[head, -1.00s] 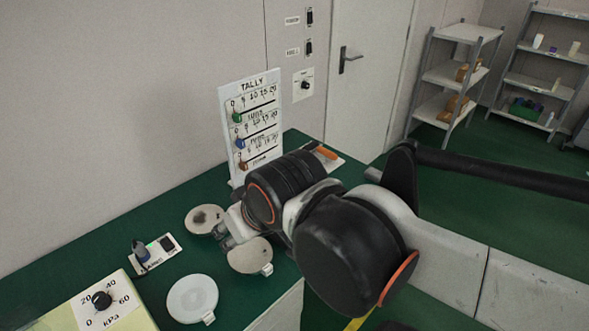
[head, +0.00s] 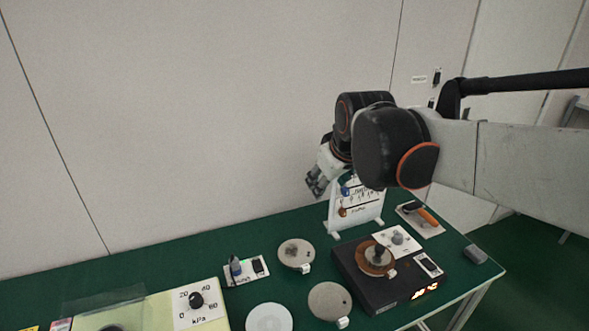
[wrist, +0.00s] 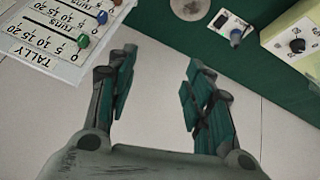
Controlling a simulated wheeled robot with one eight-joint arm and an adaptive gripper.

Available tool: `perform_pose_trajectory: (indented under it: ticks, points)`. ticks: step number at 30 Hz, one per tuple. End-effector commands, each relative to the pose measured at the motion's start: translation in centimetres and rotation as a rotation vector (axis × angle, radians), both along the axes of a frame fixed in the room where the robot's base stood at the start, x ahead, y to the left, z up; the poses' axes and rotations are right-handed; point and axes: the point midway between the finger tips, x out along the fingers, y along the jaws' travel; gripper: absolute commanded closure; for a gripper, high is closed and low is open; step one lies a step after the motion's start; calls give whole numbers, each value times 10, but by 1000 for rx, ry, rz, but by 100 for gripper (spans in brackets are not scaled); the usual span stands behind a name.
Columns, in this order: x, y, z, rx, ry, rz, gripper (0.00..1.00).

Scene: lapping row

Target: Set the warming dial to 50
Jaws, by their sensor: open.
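A black hotplate unit (head: 362,292) stands on the bench at right in the head view. It carries a round brown plate with a metal piece on it, and its front shows a lit orange display (head: 425,289). A grey knob (head: 398,237) sits on a white panel at its back right; its markings are too small to read. My gripper (head: 316,181) is raised in front of the wall, left of the tally board and well apart from the knob. In the wrist view my gripper (wrist: 158,92) is open and empty, and the knob is not in that view.
The tally board (head: 368,207) stands behind the hotplate and also shows in the wrist view (wrist: 58,35). A kPa dial (head: 196,300), a small switch panel (head: 246,269) and several round discs lie to the left. An orange-handled tool (head: 424,214) lies at right.

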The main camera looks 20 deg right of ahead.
Motion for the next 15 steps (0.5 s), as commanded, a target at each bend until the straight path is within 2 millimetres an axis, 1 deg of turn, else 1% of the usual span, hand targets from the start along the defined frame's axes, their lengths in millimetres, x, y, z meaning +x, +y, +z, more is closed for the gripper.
perform_pose_trajectory:
  ticks: [1, 2, 3, 5, 6, 8, 9, 11, 15]
  points:
    - [23, -14, 13, -17, 6, 5, 53]
    - [32, -18, 15, -27, 13, 15, 53]
    - [42, -28, 12, -43, 31, 27, 53]
    - [52, -48, 1, -65, 71, 43, 53]
    - [58, -62, -7, -78, 102, 54, 53]
    - [66, -82, -18, -95, 147, 74, 53]
    - [71, -96, -26, -104, 176, 88, 53]
    - [77, -118, -38, -115, 220, 109, 53]
    - [86, -169, -70, -128, 320, 164, 53]
